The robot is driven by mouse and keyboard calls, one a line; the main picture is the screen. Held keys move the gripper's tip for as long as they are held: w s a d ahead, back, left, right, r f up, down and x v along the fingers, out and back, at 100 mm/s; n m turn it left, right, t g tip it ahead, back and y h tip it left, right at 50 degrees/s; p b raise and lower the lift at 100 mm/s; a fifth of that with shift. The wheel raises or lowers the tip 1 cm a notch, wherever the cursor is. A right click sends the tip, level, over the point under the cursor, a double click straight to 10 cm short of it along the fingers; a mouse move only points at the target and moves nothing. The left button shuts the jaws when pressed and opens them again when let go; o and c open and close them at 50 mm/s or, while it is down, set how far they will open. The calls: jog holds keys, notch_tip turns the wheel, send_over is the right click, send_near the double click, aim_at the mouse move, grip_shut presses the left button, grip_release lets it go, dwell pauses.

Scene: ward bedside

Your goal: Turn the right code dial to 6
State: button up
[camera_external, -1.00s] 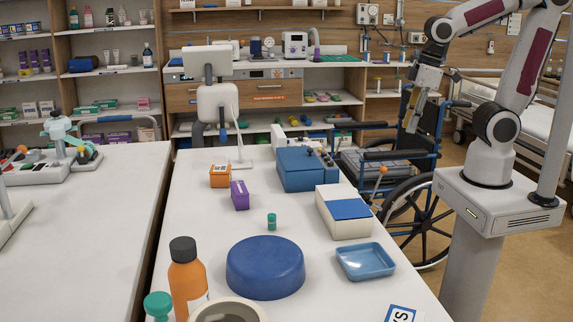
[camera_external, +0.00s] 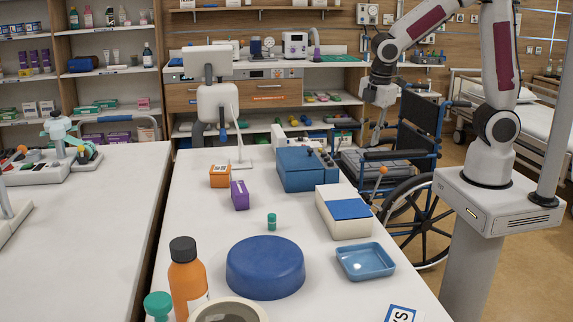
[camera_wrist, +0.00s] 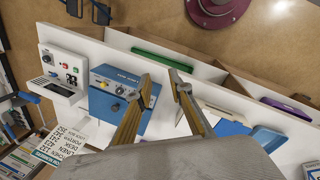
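A blue box (camera_external: 300,168) stands at the far right side of the white table. In the wrist view the blue box (camera_wrist: 104,103) shows a grey panel (camera_wrist: 112,76) with small dials and a dark knob on its blue face. I cannot read any digits or tell which of these is the right code dial. My gripper (camera_external: 377,140) hangs to the right of the box, apart from it, beside the table. In the wrist view my gripper (camera_wrist: 161,77) has its two fingers spread with nothing between them, and the left finger overlaps the box's edge in the picture.
A white box with a blue top (camera_external: 347,211) and a blue tray (camera_external: 365,261) stand nearer on the table. A wheelchair (camera_external: 410,150) is beside the table under my arm. A white device with coloured buttons (camera_wrist: 63,75) sits beside the blue box. An orange box (camera_external: 220,176) is farther left.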

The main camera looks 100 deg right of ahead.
jog(key=w+d+f+n+h, duration=0.1)
jog(key=w+d+n, duration=0.2)
jog(key=w+n, duration=0.25)
jog(key=n+t+h, duration=0.1)
jog(key=n+t, duration=0.1)
jog(key=n, duration=1)
send_near(324, 155)
jog(key=shift+d+r+m, duration=0.25)
jog(key=shift+d+r, duration=0.05)
jog(key=shift+d, duration=0.1)
jog(key=shift+f, duration=0.15)
jog(key=shift+x, duration=3.75)
jog(key=shift+s, duration=0.15)
grip_shut()
